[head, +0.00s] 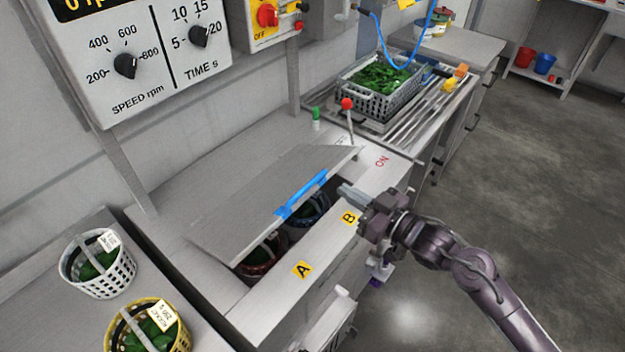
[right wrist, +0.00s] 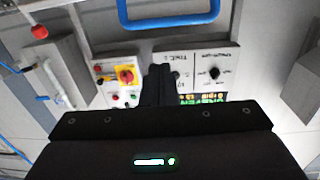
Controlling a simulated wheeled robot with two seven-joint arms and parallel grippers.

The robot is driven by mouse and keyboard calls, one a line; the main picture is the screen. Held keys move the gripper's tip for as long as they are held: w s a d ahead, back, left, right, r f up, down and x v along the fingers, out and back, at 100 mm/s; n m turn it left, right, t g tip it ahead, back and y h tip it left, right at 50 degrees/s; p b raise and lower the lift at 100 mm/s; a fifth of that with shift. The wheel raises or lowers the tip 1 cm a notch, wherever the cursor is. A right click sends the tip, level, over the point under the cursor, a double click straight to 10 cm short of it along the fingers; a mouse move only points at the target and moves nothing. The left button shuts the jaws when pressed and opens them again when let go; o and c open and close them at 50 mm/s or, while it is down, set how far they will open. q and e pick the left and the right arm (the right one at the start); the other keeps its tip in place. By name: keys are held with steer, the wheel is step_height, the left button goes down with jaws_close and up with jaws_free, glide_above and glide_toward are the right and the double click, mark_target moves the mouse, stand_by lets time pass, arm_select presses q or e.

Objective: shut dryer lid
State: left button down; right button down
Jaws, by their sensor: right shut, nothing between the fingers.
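The dryer lid (head: 265,190) is a grey metal panel standing partly open, tilted above the dryer opening. Its blue handle (head: 301,194) runs along the front edge; the handle also shows at the top of the right wrist view (right wrist: 168,20). Under the lid, a dark red basket (head: 262,258) and a blue basket (head: 310,210) with greens are partly hidden. My right gripper (head: 347,192) is shut and empty, just right of the handle and apart from it, by the front ledge near label B (head: 349,218). My left gripper is not in view.
A red-knobbed lever (head: 347,104) stands behind the lid's right end. A white basket (head: 98,264) and a yellow basket (head: 148,328) of greens stand at left. A grey crate of greens (head: 362,102) sits on the draining counter. The floor at right is clear.

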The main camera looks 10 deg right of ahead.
steer(key=shift+n+y, duration=0.3)
steer(key=shift+y, duration=0.2)
steer(key=w+a+r+p, duration=0.1)
steer(key=w+a, duration=0.1)
steer(key=w+a+r+p, duration=0.1)
steer(key=w+a, duration=0.1)
steer(key=a, duration=0.1)
steer(key=w+a+r+p, duration=0.1)
steer(key=w+a, duration=0.1)
steer(key=a, duration=0.1)
steer(key=shift+r, duration=0.1)
steer(key=f, duration=0.1)
steer(key=f+p, duration=0.1)
steer(key=f, duration=0.2)
steer(key=shift+s+d+f+p, duration=0.15)
steer(key=shift+s+d+p, duration=0.15)
steer(key=shift+d+p, duration=0.1)
steer(key=shift+a, duration=0.1)
